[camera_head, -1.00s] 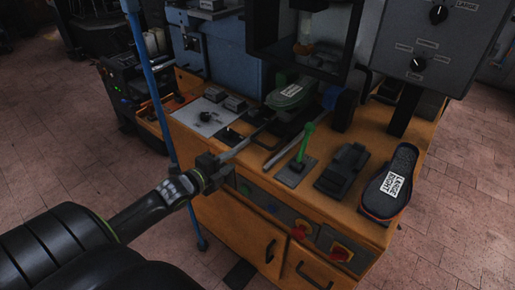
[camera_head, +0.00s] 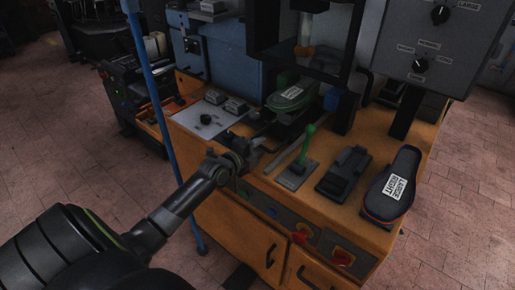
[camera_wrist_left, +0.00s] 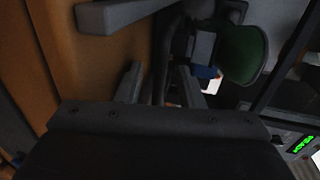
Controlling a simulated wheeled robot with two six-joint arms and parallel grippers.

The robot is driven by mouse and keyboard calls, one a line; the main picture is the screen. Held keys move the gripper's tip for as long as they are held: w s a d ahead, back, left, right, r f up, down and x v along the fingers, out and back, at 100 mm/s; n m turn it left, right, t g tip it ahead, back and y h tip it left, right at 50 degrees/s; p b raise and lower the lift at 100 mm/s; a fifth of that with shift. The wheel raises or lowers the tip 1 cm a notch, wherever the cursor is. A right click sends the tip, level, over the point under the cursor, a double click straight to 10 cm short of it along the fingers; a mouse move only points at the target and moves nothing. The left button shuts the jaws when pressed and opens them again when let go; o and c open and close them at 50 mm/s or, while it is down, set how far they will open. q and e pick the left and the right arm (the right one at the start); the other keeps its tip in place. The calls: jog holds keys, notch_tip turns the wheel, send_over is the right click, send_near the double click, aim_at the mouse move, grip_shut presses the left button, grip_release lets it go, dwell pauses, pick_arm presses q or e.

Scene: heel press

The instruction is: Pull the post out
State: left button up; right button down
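The post under the press carries a green shoe form (camera_head: 288,97) with a white label. The green form also shows in the left wrist view (camera_wrist_left: 243,52). The post's dark lower part is partly hidden by my arm and gripper. My left gripper (camera_head: 254,150) is at the front of the bench, in front of the green form and near the dark bars there. In the left wrist view, its two fingers (camera_wrist_left: 160,85) stand apart, with a dark bar between them. I cannot tell whether they touch it. My right gripper is not in view.
A green-handled lever (camera_head: 306,145) and a black pedal-like block (camera_head: 343,172) stand right of the gripper. A dark labelled shoe (camera_head: 393,187) lies at the bench's right end. A control box (camera_head: 437,40) hangs at back right.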

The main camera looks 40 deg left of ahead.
pick_arm(q)
grip_shut()
jog(key=shift+s, duration=0.15)
